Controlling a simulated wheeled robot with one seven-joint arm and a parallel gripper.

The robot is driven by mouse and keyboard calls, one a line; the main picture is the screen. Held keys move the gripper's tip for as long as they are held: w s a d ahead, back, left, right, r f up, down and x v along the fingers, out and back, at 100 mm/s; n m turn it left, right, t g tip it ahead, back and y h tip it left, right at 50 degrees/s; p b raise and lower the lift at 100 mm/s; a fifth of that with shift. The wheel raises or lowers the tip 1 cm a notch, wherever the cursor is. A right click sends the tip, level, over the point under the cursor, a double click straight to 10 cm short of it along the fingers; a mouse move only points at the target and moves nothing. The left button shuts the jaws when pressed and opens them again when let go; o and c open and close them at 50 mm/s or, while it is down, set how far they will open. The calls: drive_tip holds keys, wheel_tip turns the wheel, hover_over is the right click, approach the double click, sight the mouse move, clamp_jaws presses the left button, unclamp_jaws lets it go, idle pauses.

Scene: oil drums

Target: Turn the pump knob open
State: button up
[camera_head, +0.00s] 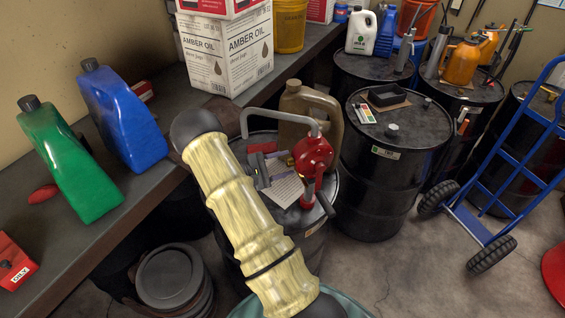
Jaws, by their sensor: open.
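A red hand pump (313,156) with a bent grey spout pipe (280,110) stands upright on a black oil drum (328,212) near the middle of the head view. Its knob cannot be made out clearly from here. My gripper (262,170) shows as small dark grey parts just right of my pale yellow arm, left of the pump and over the drum top. It is open, appears empty, and is apart from the red pump body. My arm hides the drum's left side and part of the gripper.
A tan jug (302,118) stands behind the pump, and a paper sheet (285,188) lies on the drum. A bench (150,185) with green and blue bottles runs along the left. Another drum (385,190) stands close right. A blue hand truck (500,165) is farther right.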

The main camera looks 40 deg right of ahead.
drive_tip(key=c, duration=1)
drive_tip(key=shift+n, duration=0.4)
drive_tip(key=n, duration=1.2)
drive_tip(key=shift+n+p, duration=0.4)
drive_tip(key=n+p, duration=0.1)
drive_tip(key=n, duration=0.3)
drive_tip(key=shift+n, duration=0.3)
